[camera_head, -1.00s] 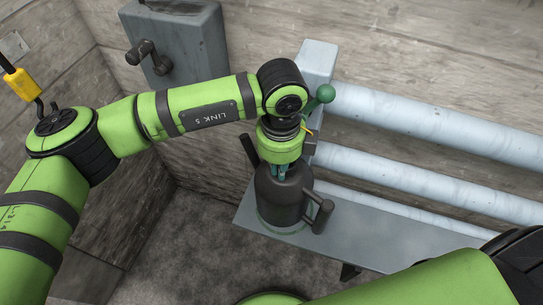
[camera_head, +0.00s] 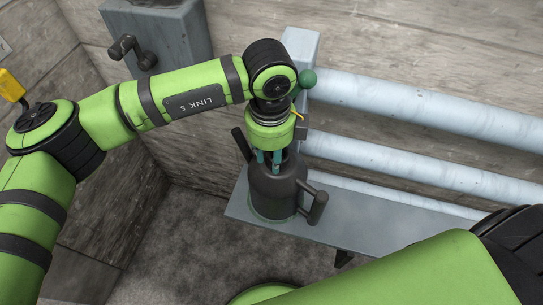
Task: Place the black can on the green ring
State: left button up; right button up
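The black can (camera_head: 274,192), dark with side handles, stands upright on the grey shelf, near its left end. The green ring (camera_head: 253,208) shows only as a thin green edge around the can's base; the can hides the rest. My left gripper (camera_head: 269,160) points down at the can's top. Its two teal fingers show with a gap between them, and their tips are at or just above the top, partly hard to make out. My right arm crosses the lower right, but its gripper is out of view.
The grey shelf (camera_head: 370,228) is clear to the right of the can. Pale pipes (camera_head: 420,105) run along the wall behind it. A green ball knob (camera_head: 307,78) is close to my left wrist. A grey wall box (camera_head: 160,35) with a handle is at upper left.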

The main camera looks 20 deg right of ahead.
pick_arm(q)
notch_tip(320, 180, up, 11)
jog(key=b, duration=0.3)
jog(key=shift+s+a+f, duration=0.1)
jog(key=shift+f, duration=0.05)
dwell(1.0)
